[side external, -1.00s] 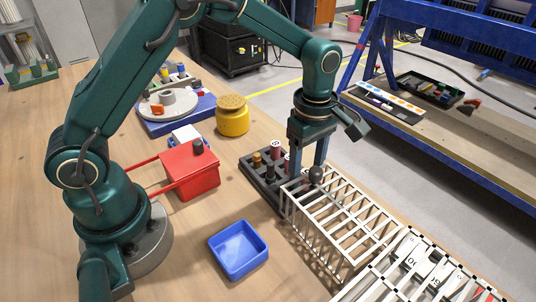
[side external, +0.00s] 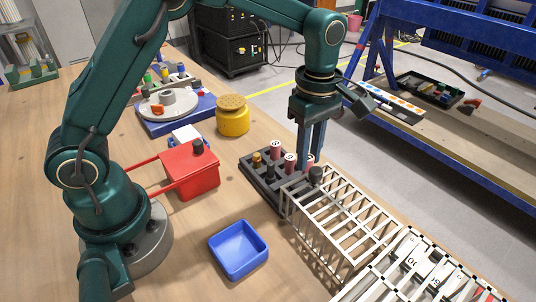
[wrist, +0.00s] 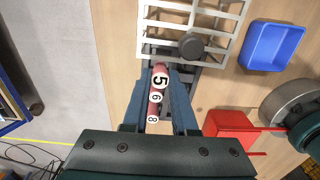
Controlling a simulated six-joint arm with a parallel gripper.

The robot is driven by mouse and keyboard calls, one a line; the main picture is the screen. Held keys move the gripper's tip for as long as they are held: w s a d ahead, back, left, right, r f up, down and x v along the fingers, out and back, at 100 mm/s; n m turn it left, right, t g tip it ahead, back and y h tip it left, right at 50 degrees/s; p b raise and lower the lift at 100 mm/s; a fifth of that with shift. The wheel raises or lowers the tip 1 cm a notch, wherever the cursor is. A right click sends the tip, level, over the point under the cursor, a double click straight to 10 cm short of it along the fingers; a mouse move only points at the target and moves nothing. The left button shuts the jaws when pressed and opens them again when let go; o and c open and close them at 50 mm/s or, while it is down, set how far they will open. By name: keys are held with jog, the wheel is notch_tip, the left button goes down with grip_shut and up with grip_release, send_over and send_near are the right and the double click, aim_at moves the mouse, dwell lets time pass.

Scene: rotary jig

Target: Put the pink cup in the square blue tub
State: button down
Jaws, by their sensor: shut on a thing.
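My gripper (side external: 311,165) is above the black rack, at the near end of its pink row. In the wrist view my gripper (wrist: 161,70) has its two blue fingers on either side of a pink cup marked 5 (wrist: 161,80), and is shut on it. Whether the cup's bottom is clear of the rack is hidden. Two similar pink pieces, marked 6 (wrist: 156,98) and 8 (wrist: 153,115), stand in line with it. The square blue tub (side external: 238,267) is empty on the table in front; it also shows in the wrist view (wrist: 292,62).
A white wire rack (side external: 340,215) stands close beside the black rack (side external: 253,160), with a dark knob (side external: 316,175) at its corner. A red box (side external: 190,170) and yellow jar (side external: 232,120) stand to the left. Bare table lies around the tub.

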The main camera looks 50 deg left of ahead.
jog(key=s+a+r, duration=0.3)
jog(key=a+r, duration=0.4)
jog(key=a, duration=0.4)
send_over(244, 260)
notch_tip(244, 260, down, 7)
jog(key=shift+f, duration=2.1)
jog(key=shift+f, duration=0.1)
jog(key=c, duration=1)
grip_release()
